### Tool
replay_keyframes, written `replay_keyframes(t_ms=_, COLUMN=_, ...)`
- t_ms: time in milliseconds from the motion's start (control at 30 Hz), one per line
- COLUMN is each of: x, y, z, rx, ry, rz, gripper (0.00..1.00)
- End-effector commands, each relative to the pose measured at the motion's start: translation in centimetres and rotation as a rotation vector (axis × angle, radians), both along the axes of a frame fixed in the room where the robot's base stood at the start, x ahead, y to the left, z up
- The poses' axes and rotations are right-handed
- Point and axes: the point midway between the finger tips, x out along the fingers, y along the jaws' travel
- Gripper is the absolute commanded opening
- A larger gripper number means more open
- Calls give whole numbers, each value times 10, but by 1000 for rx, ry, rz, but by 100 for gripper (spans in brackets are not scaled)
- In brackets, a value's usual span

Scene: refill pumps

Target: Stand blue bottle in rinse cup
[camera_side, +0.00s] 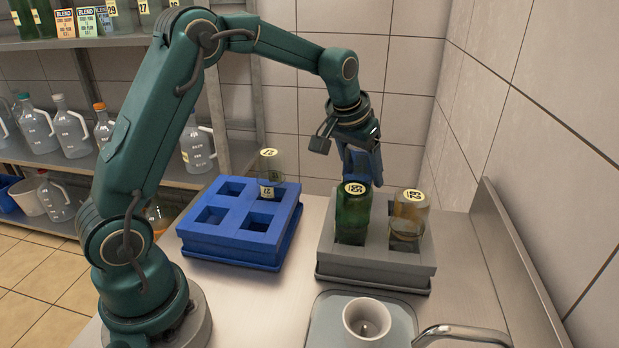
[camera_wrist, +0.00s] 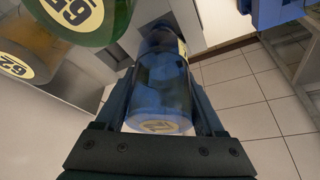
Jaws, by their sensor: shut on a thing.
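The blue bottle (camera_wrist: 163,85) is between the fingers of my gripper (camera_wrist: 163,104) in the wrist view, with its pale, marked round end toward the camera. My gripper (camera_side: 360,150) is shut on it. In the side view they are at the back of the grey crate (camera_side: 375,268), behind a green bottle (camera_side: 352,215), which partly hides them. I cannot tell whether the blue bottle's far end is still inside a compartment. The rinse cup (camera_side: 367,318), white and round, stands at the front and looks free of any bottle.
An amber bottle (camera_side: 408,215) stands beside the green one in the grey crate. A blue crate (camera_side: 235,245) at the left holds a clear bottle (camera_side: 270,178) at its back right. A tap (camera_side: 462,333) is right of the cup. A wall is close on the right.

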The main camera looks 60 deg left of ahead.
Motion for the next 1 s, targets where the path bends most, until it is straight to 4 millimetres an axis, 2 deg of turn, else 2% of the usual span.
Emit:
replay_keyframes(t_ms=100, x=1, y=0, z=21, rx=1, ry=-7, rz=0, gripper=5)
replay_keyframes(t_ms=300, x=1, y=0, z=49, rx=1, ry=-5, rz=0, gripper=5)
replay_keyframes(t_ms=1000, x=1, y=0, z=106, rx=1, ry=-3, rz=0, gripper=5)
